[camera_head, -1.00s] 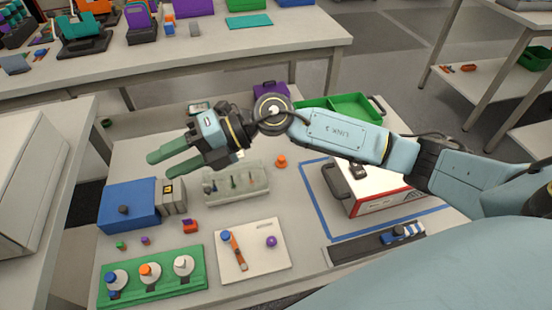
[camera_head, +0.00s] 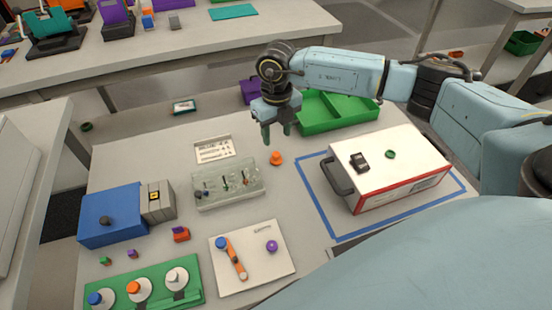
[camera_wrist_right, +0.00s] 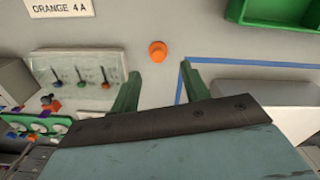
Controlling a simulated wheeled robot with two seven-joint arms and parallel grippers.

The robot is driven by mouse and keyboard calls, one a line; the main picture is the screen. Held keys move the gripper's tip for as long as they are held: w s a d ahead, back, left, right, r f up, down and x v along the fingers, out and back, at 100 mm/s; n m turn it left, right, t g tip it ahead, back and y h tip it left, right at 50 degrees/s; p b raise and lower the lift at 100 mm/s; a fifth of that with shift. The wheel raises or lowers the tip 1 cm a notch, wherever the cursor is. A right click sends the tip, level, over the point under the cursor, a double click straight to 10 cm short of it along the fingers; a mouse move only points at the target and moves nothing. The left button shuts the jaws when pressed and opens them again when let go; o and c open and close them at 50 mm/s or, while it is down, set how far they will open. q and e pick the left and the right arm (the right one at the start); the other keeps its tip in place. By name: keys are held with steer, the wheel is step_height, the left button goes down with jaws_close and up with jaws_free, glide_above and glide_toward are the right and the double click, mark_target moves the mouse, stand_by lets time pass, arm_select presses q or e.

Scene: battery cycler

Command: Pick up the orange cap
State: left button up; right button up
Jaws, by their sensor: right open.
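The orange cap (camera_head: 276,158) stands on the grey table between the clear-topped switch block and the blue-taped rectangle. In the right wrist view the orange cap (camera_wrist_right: 157,52) lies ahead of the fingertips, between their lines and a little left of centre. My right gripper (camera_head: 277,136) points down above and just behind the cap in the head view, apart from it. Its two green fingers are open with nothing between them, as the right wrist view shows (camera_wrist_right: 160,78). My left gripper is not in view.
The switch block (camera_head: 228,184) stands left of the cap. A white case (camera_head: 400,160) with a dark handle sits inside the blue tape at right. A green tray (camera_head: 335,122) lies behind. The table around the cap is clear.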

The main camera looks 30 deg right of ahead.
mark_target(276, 154)
steer(key=f, duration=0.3)
steer(key=f+b, duration=0.1)
steer(key=f, duration=0.2)
steer(key=shift+s+a+f, duration=0.15)
steer(key=shift+a+f, duration=0.05)
steer(key=shift+f, duration=0.1)
steer(key=shift+r, duration=0.1)
jaws_close()
